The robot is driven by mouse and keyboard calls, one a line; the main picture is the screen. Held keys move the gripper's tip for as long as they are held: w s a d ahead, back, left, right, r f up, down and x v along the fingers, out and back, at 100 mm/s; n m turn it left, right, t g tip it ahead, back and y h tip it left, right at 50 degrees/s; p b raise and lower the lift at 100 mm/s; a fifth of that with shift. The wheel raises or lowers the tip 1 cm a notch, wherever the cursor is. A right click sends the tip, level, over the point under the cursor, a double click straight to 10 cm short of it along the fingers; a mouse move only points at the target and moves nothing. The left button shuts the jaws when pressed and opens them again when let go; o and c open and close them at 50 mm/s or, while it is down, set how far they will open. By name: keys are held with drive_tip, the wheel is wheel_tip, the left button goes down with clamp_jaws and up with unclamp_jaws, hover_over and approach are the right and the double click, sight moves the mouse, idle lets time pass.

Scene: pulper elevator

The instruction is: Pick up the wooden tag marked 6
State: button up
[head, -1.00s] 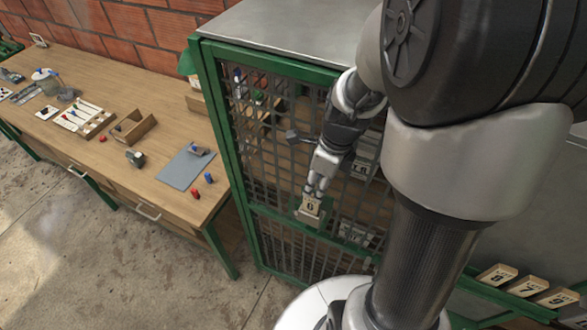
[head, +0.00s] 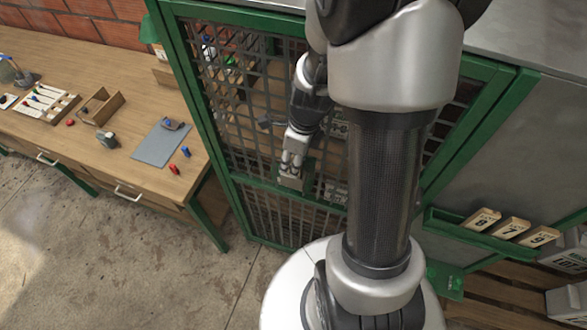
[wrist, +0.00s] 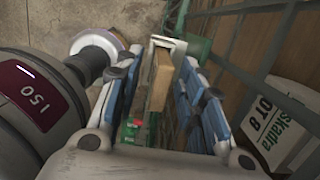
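The wooden tag (head: 291,181) is at the front of the green mesh cage, near its horizontal green bar. Its number cannot be read now; a 6 shows on it in the earlier head frame. In the wrist view the tag (wrist: 161,79) is a plain light-brown block between the fingertips, nearer the right finger, with a visible gap on the left. My gripper (head: 292,158) points down over the tag in the head view. In the wrist view my gripper (wrist: 153,80) has its blue-padded fingers apart. Part of the tag is hidden by my fingers.
The mesh cage (head: 225,150) stands close behind my gripper. Three wooden tags (head: 510,228) sit in a green rack on its right side. A wooden workbench (head: 90,110) with small items is at left. A printed box (wrist: 275,125) lies behind the mesh. Floor at front left is clear.

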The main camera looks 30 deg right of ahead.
clamp_jaws()
idle(0.5)
